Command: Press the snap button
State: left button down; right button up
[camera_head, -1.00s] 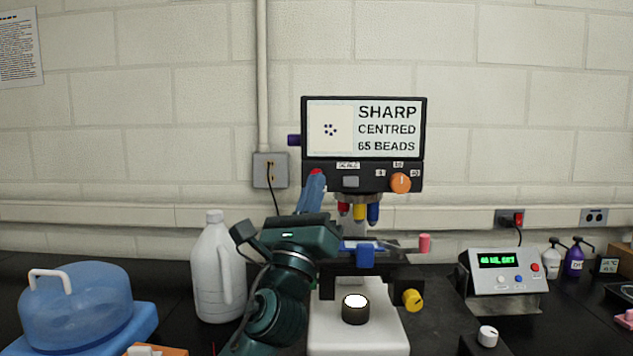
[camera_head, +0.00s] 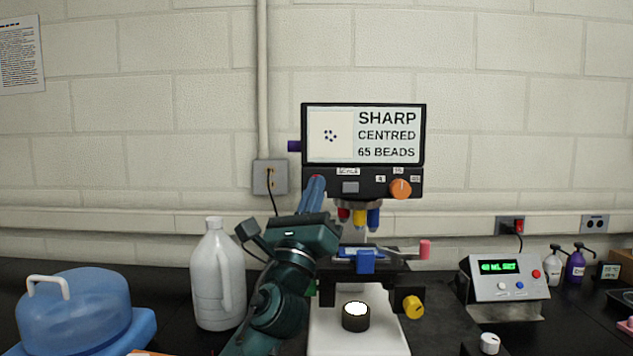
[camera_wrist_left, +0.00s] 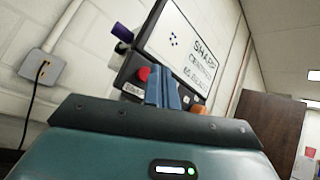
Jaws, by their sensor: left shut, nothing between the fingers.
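The microscope (camera_head: 392,182) stands at the centre, with a screen reading SHARP, CENTRED, 65 BEADS. A red button on its head panel is almost hidden behind my fingertips in the head view and shows as a red disc (camera_wrist_left: 143,74) in the left wrist view. My right gripper is not in view.
An orange knob (camera_head: 400,188) is on the panel's right. Coloured objectives (camera_head: 359,217) and the stage slide hang below.

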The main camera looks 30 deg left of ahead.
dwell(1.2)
pick_arm(q)
jog(key=shift+w, duration=0.1)
jog(key=shift+w+a, duration=0.25)
jog(key=shift+w, duration=0.05)
dwell(0.5)
